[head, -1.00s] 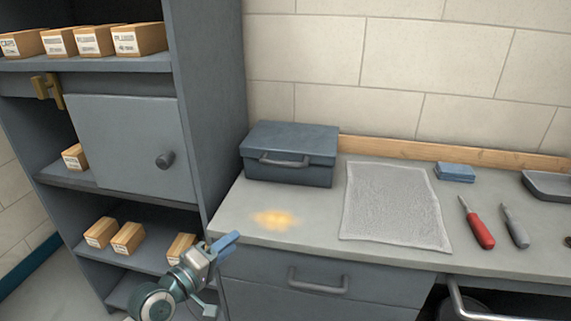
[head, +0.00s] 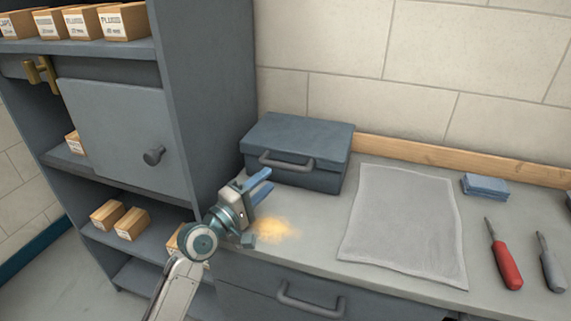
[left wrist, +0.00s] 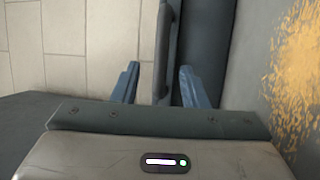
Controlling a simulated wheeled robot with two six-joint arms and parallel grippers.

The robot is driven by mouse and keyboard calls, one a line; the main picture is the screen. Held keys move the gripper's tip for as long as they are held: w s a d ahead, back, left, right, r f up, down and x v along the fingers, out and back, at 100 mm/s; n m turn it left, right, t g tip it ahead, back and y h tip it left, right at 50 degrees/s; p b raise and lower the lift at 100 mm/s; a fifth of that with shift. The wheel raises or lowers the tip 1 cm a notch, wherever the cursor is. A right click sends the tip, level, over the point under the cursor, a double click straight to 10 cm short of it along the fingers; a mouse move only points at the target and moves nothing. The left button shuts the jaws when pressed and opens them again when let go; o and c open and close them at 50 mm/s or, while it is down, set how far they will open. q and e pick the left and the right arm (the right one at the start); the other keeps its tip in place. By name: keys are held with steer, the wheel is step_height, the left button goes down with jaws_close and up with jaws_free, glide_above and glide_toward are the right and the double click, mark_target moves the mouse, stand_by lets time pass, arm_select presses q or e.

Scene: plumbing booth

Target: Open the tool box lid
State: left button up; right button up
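The tool box (head: 322,178) is a dark blue-grey case on the back left of the bench, with its lid (head: 300,135) closed. Its carrying handle (head: 287,162) is on the front face. My left gripper (head: 264,182) is in front of and left of the box, over the bench's left end, blue fingers pointing toward the box. My right gripper is not in view.
A grey shelf cabinet (head: 205,100) stands close on the left, with a small door (head: 115,130) and boxes. A grey mat (head: 405,220) lies right of the tool box. A blue block (head: 485,186) and red-handled tool (head: 506,265) lie farther right. A wooden strip (head: 430,153) runs behind.

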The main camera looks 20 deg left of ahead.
mark_target(284, 167)
arm_select(q)
steer(key=x, duration=0.7)
steer(key=shift+w+d+f+p, duration=0.1)
steer(key=shift+w+d+p, duration=0.05)
steer(key=shift+w+p, duration=0.25)
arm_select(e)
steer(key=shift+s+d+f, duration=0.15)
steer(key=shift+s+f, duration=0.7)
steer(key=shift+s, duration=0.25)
arm_select(q)
steer(key=shift+s, duration=0.1)
jaws_close()
